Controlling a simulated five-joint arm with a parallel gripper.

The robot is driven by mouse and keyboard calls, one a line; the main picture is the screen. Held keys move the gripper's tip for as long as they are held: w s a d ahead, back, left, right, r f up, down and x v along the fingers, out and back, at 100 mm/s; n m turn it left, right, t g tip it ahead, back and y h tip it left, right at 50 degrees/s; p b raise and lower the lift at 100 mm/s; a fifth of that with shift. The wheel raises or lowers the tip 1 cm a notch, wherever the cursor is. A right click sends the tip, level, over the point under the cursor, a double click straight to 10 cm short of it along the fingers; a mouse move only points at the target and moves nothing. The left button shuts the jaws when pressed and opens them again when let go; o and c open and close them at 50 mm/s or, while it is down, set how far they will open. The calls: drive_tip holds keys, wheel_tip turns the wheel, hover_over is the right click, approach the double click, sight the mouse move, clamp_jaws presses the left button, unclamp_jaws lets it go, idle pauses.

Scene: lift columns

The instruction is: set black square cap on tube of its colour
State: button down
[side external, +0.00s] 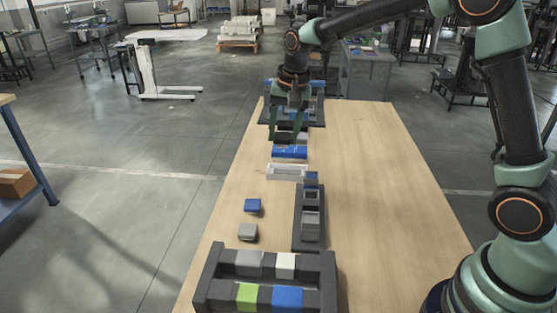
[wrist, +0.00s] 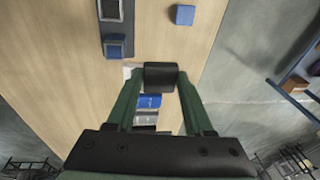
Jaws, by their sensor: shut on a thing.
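My gripper (wrist: 160,75) is shut on the black square cap (wrist: 162,77), which sits between the two green fingertips in the wrist view. In the side view my gripper (side external: 286,138) is over the far part of the table, and the cap is hard to make out there. A dark rack (side external: 297,232) in the middle of the table holds a blue square tube (side external: 311,179) and grey ones (side external: 311,222). I cannot make out a black tube in it. Beyond the cap, the wrist view shows a blue piece (wrist: 150,100), a grey piece (wrist: 146,117) and a dark strip, partly hidden by my gripper.
A blue cap (side external: 253,206) and a grey cap (side external: 247,232) lie left of the rack. A white tray (side external: 287,172) lies beyond it. A dark frame with coloured blocks (side external: 205,289) stands at the near edge, another holder at the far end. The table's right side is clear.

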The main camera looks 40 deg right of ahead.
drive_tip(key=s+d+f, duration=0.2)
drive_tip(key=s+f, duration=0.2)
drive_tip(key=s, duration=0.5)
drive_tip(key=shift+a+f, duration=0.2)
drive_tip(key=shift+f, duration=2.45)
drive_tip(key=shift+f, duration=0.55)
unclamp_jaws()
idle(0.3)
wheel_tip(320, 180, up, 8)
drive_tip(key=shift+f, duration=0.25)
idle(0.7)
